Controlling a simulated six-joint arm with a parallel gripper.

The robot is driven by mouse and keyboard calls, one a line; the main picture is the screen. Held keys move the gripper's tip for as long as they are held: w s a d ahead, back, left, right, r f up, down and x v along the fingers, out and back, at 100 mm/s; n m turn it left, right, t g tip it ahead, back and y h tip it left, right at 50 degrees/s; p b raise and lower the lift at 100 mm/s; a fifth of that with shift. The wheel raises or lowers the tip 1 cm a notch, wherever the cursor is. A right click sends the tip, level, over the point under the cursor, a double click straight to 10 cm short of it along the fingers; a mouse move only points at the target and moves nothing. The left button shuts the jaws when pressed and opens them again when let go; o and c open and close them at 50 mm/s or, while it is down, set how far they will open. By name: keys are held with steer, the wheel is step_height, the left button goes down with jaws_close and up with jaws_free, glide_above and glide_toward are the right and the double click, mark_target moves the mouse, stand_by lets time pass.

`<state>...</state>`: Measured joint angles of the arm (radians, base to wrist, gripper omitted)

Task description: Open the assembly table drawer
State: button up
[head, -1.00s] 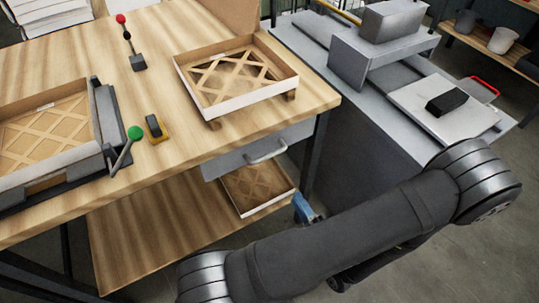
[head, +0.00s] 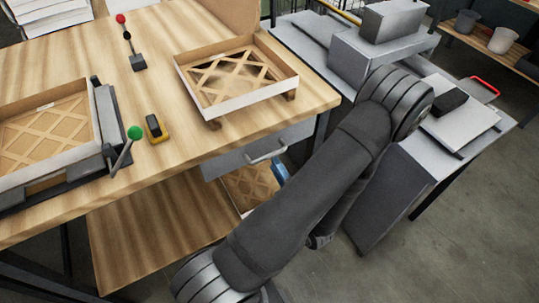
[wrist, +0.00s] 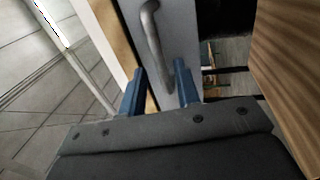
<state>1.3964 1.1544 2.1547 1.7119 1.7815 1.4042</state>
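The assembly table (head: 178,90) has a grey drawer (head: 225,163) under its right end, and the drawer looks shut. The drawer's pale bar handle (head: 267,152) sticks out from its front. My gripper (head: 279,173) shows as a blue bit just below and right of the handle, partly hidden by my arm. In the wrist view my gripper (wrist: 158,68) has its two blue fingers apart with nothing clamped. The handle (wrist: 154,35) runs lengthwise in line with the gap, its lower end close to the right finger. Contact cannot be told.
An open box with a lattice filter (head: 236,104) stands on the table above the drawer. A lower shelf (head: 165,235) holds another boxed filter (head: 245,187). A grey machine bench (head: 400,175) stands close on the right, with my arm in front of it.

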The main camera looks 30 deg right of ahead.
mark_target(269, 156)
steer(key=shift+w+r, duration=0.25)
steer(key=shift+w, duration=1)
steer(key=shift+w+r, duration=0.25)
steer(key=shift+w, duration=0.95)
jaws_close()
